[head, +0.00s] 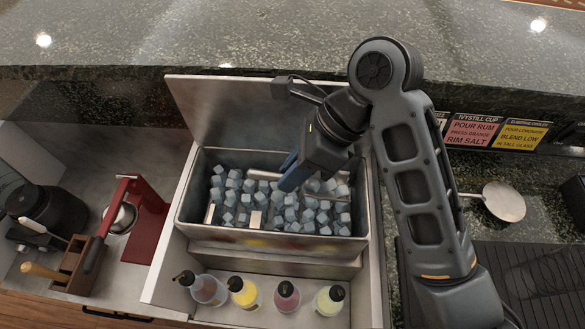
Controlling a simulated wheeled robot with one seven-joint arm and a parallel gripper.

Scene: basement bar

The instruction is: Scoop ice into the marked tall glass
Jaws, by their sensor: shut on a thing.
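My gripper (290,178) reaches down into the ice bin (196,238) from the right, its blue fingers low over the ice. It is shut on what looks like the ice scoop, a metal piece (263,174) showing beside the fingers; the arm and fingers hide much of it. Grey-blue ice cubes (284,217) fill the bin, and I cannot tell whether any lie in the scoop. Faint clear outlines, perhaps glasses (545,268), show on the dark ribbed mat at the right. I cannot make out a marked tall glass.
A red press (148,220) and wooden caddy (77,263) stand left. A round strainer-like tool (502,201) and recipe cards (474,131) are right.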

